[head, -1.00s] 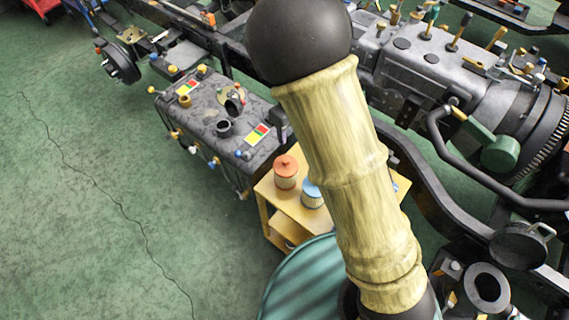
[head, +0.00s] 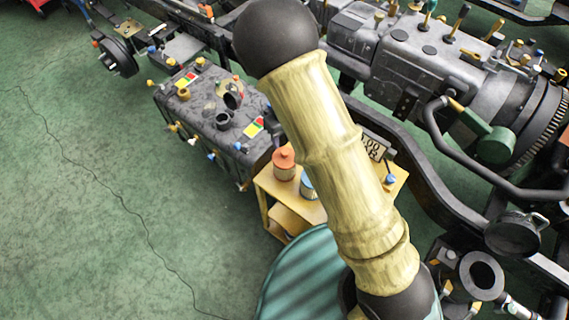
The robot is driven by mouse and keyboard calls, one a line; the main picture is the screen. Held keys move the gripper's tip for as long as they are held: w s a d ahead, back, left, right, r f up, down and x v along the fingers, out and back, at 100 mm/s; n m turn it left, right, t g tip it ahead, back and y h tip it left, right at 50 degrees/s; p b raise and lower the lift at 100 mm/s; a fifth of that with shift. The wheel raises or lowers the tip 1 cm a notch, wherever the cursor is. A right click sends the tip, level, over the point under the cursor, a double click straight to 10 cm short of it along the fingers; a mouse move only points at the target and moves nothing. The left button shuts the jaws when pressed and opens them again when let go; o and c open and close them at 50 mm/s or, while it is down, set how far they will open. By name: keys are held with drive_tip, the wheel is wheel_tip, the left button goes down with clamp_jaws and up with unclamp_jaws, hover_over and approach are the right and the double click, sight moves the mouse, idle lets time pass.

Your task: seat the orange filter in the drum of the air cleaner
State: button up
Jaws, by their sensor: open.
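The orange filter (head: 284,168), a short cylinder with an orange top and a pale band, stands upright on a yellow wooden stand (head: 268,184). A similar blue filter (head: 308,187) stands just right of it, partly covered by my arm. An open dark cylinder with a pale rim (head: 464,272) at the lower right looks like the drum of the air cleaner; its inside is dark. My arm crosses the middle of the view, over the right part of the stand. My gripper is not in view.
A grey tank (head: 215,110) with fittings stands behind the stand. A dark chassis rail (head: 425,190) curves past its right side. The engine block (head: 420,55) fills the upper right. A dark round cap (head: 512,235) sits above the drum. Green floor (head: 110,220) lies clear at left.

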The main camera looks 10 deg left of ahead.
sight(285, 152)
wheel_tip(285, 152, down, 5)
drive_tip(key=shift+r, duration=0.1)
idle(0.3)
drive_tip(key=shift+w+f+p, duration=0.15)
drive_tip(key=shift+f+p, duration=0.25)
drive_tip(key=shift+f, duration=0.95)
drive_tip(key=shift+w+f+p, duration=0.1)
drive_tip(key=shift+f+p, duration=0.3)
drive_tip(key=shift+f, duration=0.9)
clamp_jaws()
